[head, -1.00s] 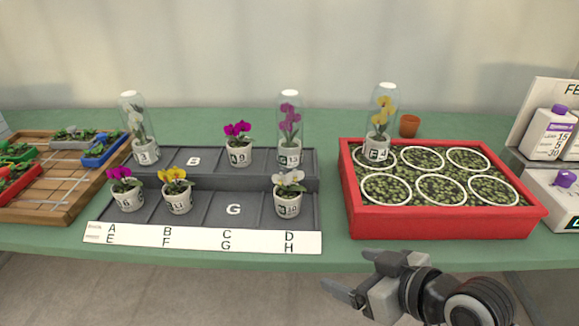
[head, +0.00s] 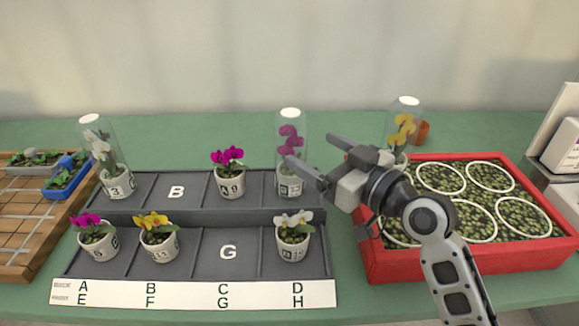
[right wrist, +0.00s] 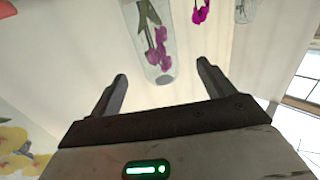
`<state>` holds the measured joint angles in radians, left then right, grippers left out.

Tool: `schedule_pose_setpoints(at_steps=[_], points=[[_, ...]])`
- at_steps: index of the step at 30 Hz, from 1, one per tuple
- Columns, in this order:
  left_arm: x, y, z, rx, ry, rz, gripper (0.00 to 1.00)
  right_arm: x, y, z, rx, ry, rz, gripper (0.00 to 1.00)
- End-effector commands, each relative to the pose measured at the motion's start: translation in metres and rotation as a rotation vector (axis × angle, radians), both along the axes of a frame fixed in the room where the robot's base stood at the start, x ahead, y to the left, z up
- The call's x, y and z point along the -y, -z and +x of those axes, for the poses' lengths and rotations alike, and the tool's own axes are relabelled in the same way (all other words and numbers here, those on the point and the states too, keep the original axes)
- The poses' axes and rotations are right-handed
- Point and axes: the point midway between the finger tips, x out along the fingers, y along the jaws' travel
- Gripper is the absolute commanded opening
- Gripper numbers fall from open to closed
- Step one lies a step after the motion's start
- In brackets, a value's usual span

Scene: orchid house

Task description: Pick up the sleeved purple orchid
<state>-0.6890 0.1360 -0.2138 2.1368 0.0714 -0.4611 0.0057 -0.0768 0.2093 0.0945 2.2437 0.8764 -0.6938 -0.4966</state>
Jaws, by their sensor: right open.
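The sleeved purple orchid (head: 290,142) stands upright in a white pot in the back row of the dark tray, at the right end, above letter D. Its clear sleeve has a white top. My right gripper (head: 311,150) is open and empty, its fingers pointing left toward the sleeve from the right. The lower finger overlaps the pot and lower sleeve in the picture. In the right wrist view the sleeved orchid (right wrist: 158,42) appears upside down beyond and between the open fingers (right wrist: 162,72); I see no contact. My left gripper is not in view.
Other pots share the tray (head: 230,255): an unsleeved purple orchid (head: 228,172), a sleeved white one (head: 103,150), and a white one (head: 293,235) in front. A sleeved yellow orchid (head: 403,125) stands behind my gripper, by the red planter (head: 450,262). Slots B and G are empty.

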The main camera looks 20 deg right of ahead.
Motion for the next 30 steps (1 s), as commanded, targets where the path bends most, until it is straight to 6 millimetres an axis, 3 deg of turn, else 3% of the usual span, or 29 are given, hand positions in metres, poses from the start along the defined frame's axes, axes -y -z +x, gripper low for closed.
schedule_pose_setpoints(at_steps=[4, 11, 21, 30], points=[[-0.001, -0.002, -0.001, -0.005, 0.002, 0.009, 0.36, -0.012, -0.001, 0.025, 0.000, 0.000, 0.003, 0.81], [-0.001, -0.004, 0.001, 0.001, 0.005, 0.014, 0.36, -0.019, -0.001, 0.040, -0.001, -0.001, 0.000, 0.81], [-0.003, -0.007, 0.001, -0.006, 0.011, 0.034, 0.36, -0.037, -0.003, 0.081, -0.002, 0.000, 0.001, 0.81], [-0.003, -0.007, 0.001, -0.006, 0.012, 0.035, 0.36, -0.038, -0.002, 0.085, -0.002, 0.000, -0.002, 0.78]])
